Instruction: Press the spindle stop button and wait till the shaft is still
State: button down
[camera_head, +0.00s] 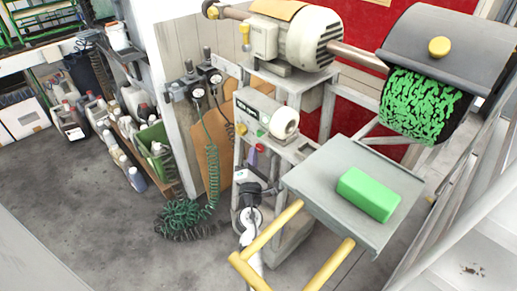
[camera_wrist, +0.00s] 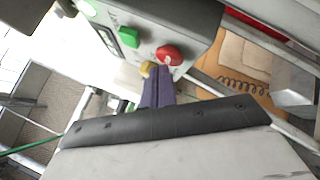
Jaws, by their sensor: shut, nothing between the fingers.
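The red stop button (camera_wrist: 170,54) is on the grey control box (camera_wrist: 190,20), beside a green button (camera_wrist: 128,37). In the head view the red button (camera_head: 259,148) sits low on the box (camera_head: 256,108). My gripper (camera_wrist: 160,74) has purple fingers that are shut and empty. Their tips overlap the button's lower edge in the wrist view; I cannot tell whether they touch it. In the head view my gripper (camera_head: 251,154) is just below the box. The shaft (camera_head: 358,58) runs from the motor (camera_head: 302,38) to the green brush (camera_head: 420,105); its motion cannot be told.
A grey work table (camera_head: 320,180) with a green block (camera_head: 368,194) and yellow handles (camera_head: 270,232) stands right of my arm. A yellow knob (camera_wrist: 148,68) is beside my fingertips. A green coiled hose (camera_head: 212,170) hangs at left.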

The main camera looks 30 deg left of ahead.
jog(key=shift+w+d, duration=0.15)
jog(key=shift+w, duration=0.25)
dwell(0.6)
jog(key=shift+s, duration=0.1)
jog(key=shift+s+a, duration=0.25)
jog(key=shift+s, duration=0.45)
jog(key=s, duration=0.1)
jog(key=s+a, duration=0.1)
jog(key=s, duration=0.1)
jog(key=s+b, duration=0.1)
jog(key=shift+s+a, duration=0.35)
jog(key=shift+s, duration=0.05)
dwell(0.4)
